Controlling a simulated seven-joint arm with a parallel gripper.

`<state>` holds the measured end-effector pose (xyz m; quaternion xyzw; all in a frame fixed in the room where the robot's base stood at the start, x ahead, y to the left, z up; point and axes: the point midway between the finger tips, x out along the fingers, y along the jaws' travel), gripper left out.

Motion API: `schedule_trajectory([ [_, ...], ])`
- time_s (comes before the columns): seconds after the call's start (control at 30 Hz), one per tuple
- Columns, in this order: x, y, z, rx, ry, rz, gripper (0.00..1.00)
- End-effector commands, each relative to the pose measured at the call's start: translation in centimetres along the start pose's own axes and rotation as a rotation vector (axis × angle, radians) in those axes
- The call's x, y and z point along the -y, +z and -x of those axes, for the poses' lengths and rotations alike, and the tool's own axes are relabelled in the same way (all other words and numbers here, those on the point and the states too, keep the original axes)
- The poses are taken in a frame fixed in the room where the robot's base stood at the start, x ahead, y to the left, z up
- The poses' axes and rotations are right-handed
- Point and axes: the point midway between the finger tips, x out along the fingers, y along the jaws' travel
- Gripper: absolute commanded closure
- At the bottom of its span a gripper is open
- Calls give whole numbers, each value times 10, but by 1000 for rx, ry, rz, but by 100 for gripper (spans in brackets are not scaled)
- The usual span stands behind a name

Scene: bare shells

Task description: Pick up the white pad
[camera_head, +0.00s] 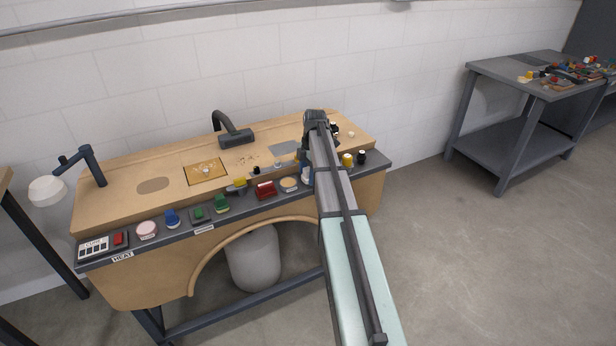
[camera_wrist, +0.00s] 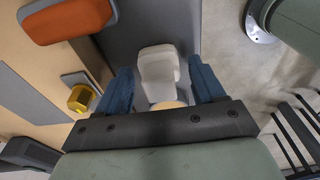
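The white pad (camera_wrist: 158,66) is a pale, rounded block with a stepped shape, in the upper middle of the wrist view. It lies over a dark grey strip. My gripper (camera_wrist: 161,76) has its two blue fingers apart, one on each side of the pad. A narrow gap seems to show on either side, and I cannot tell whether a finger touches it. A small tan round part shows at the pad's near end, partly hidden by the gripper body. In the head view my arm covers most of the gripper, and the pad cannot be made out clearly.
An orange-red pad (camera_wrist: 66,18) and a yellow knob (camera_wrist: 80,98) lie left of the fingers. The wooden bench (camera_head: 152,165) carries a dark front strip with several coloured knobs and pads. A grey table (camera_head: 500,70) with small parts stands at the right, with open floor before it.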

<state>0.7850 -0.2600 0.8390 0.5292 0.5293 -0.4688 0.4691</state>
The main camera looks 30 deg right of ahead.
Motion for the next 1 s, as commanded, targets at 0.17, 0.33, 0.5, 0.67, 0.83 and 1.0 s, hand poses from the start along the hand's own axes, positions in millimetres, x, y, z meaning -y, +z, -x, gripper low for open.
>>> schedule_trajectory([
  [0.17, 0, 0, 0, 0, 0, 0, 49],
  [0.33, 0, 0, 0, 0, 0, 0, 66],
  [0.5, 0, 0, 0, 0, 0, 0, 82],
  [0.67, 0, 0, 0, 0, 0, 0, 84],
  [0.83, 0, 0, 5, 0, 0, 0, 84],
  [1.0, -1, -3, 26, 1, 2, 0, 84],
])
